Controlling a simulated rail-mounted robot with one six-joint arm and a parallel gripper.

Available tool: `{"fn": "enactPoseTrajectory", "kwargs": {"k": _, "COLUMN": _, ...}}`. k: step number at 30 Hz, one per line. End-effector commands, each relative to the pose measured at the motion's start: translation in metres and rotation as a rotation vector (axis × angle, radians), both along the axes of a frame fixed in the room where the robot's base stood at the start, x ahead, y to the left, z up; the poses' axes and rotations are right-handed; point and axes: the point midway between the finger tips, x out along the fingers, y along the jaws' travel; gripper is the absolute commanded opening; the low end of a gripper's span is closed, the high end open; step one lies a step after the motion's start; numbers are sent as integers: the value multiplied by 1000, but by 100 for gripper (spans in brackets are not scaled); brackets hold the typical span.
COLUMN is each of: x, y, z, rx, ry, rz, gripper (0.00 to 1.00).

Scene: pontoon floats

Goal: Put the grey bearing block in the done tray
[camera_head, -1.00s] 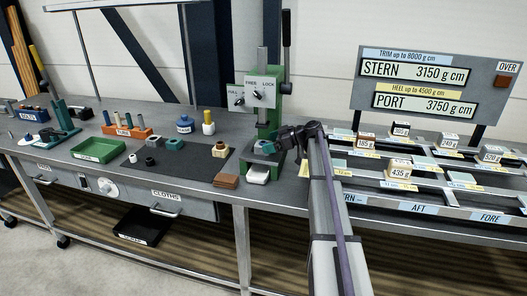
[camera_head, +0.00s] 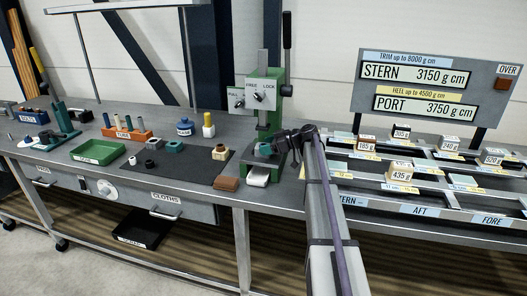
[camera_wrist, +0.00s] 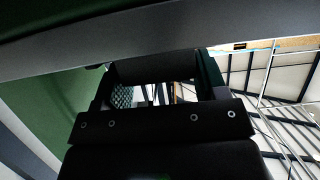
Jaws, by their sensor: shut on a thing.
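My gripper (camera_head: 277,146) is at the green press, beside a teal block (camera_head: 263,149) low in the press opening. It appears shut on that block, though the jaws partly cover the contact. In the wrist view my dark jaws (camera_wrist: 155,92) fill the middle, and what they hold is not clear.
The green press (camera_head: 272,110) stands close by, with a tall handle. The mat carries a tan block (camera_head: 220,152), another teal block (camera_head: 175,144) and small rings. A brown stack (camera_head: 226,184) lies in front. Weighted blocks (camera_head: 401,170) fill the rack at right.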

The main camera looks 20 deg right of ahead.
Motion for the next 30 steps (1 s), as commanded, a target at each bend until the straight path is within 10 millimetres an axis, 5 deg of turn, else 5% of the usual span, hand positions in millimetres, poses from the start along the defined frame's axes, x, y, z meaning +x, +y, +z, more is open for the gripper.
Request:
{"fn": "enactPoseTrajectory", "kwargs": {"k": 10, "x": 0, "y": 0, "z": 5, "rx": 0, "ry": 0, "rz": 0, "gripper": 34}}
{"fn": "enactPoseTrajectory", "kwargs": {"k": 23, "x": 0, "y": 0, "z": 40, "rx": 0, "ry": 0, "rz": 0, "gripper": 34}}
{"fn": "enactPoseTrajectory", "kwargs": {"k": 30, "x": -23, "y": 19, "z": 35, "rx": 0, "ry": 0, "rz": 1, "gripper": 34}}
